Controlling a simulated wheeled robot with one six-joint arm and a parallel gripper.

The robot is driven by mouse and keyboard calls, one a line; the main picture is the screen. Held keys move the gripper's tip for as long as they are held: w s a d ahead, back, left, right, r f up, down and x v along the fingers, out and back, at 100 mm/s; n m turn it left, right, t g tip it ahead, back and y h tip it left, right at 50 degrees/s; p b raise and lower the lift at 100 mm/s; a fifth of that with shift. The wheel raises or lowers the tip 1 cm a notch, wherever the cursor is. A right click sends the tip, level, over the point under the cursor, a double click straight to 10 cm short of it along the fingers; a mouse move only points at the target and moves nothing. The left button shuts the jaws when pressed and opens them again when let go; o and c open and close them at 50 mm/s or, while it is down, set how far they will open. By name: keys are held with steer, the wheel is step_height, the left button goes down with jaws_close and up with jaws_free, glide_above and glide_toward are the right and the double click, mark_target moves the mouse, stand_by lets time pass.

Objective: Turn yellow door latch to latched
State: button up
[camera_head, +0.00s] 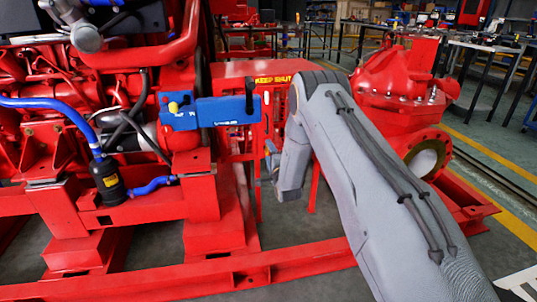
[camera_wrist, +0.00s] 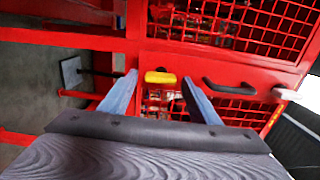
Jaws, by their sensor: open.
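The yellow door latch (camera_wrist: 160,77) is a short bar on the red mesh guard door (camera_wrist: 235,35). It lies level across the wrist picture. My gripper (camera_wrist: 159,78) is open, with one blue finger on each side of the latch in the wrist view. The latch shows between the fingertips, and I cannot tell how far in front of them it is. In the head view my gripper (camera_head: 270,160) is partly hidden by my own grey arm, beside the red guard. The latch cannot be made out in that view.
A black handle (camera_wrist: 228,87) is on the door right of the latch, with a white piece (camera_wrist: 287,94) beyond it. In the head view, a blue box (camera_head: 210,111) with a black lever is left of my gripper. A red pump casing (camera_head: 400,85) stands to the right.

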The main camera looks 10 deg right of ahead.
steer(key=s+p, duration=0.2)
steer(key=s, duration=0.5)
steer(key=shift+s+d, duration=0.2)
steer(key=shift+s, duration=0.2)
